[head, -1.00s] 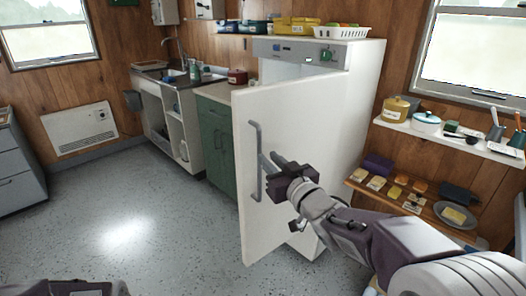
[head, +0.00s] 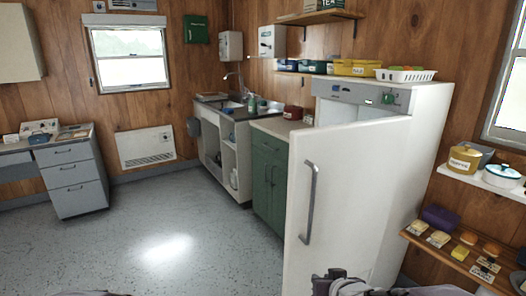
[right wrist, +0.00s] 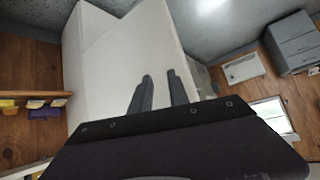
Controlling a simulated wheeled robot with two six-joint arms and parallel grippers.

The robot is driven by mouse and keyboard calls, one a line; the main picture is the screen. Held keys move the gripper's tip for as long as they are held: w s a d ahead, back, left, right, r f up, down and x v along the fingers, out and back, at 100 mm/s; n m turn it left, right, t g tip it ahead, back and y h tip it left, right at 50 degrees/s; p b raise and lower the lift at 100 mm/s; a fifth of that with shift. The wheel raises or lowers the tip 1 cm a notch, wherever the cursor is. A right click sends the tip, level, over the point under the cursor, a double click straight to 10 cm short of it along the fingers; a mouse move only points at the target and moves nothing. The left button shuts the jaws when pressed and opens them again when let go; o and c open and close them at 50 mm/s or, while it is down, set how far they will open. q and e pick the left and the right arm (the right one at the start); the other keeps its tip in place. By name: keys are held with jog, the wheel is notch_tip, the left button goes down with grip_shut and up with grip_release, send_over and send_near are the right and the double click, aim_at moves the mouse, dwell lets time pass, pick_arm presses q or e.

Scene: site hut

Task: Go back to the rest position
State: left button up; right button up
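The white fridge (head: 415,165) stands at the right in the head view. Its door (head: 345,190) is swung open, with a grey bar handle (head: 310,203) on its face. My right gripper (right wrist: 159,75) is open and empty in the right wrist view, its two fingers apart in front of the white fridge surface. It is off the handle. In the head view only a part of my right arm shows at the bottom edge, below the door. A sliver of my left arm shows at the bottom left; its gripper is out of view.
Shelves (head: 485,188) with pots and food stand right of the fridge. A green cabinet (head: 268,175) and sink unit stand behind the door. A grey drawer unit (head: 75,180) is at the left. The speckled floor (head: 150,225) in the middle is clear.

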jog(key=s+f+g, duration=0.5)
jog(key=s, duration=0.3)
jog(key=s+f+g, duration=0.4)
jog(key=s+f, duration=0.1)
jog(key=s, duration=0.3)
notch_tip(320, 180, up, 24)
jog(key=p, duration=2.4)
jog(key=shift+s+d+h, duration=0.3)
jog(key=shift+d, duration=0.05)
jog(key=shift+w, duration=0.1)
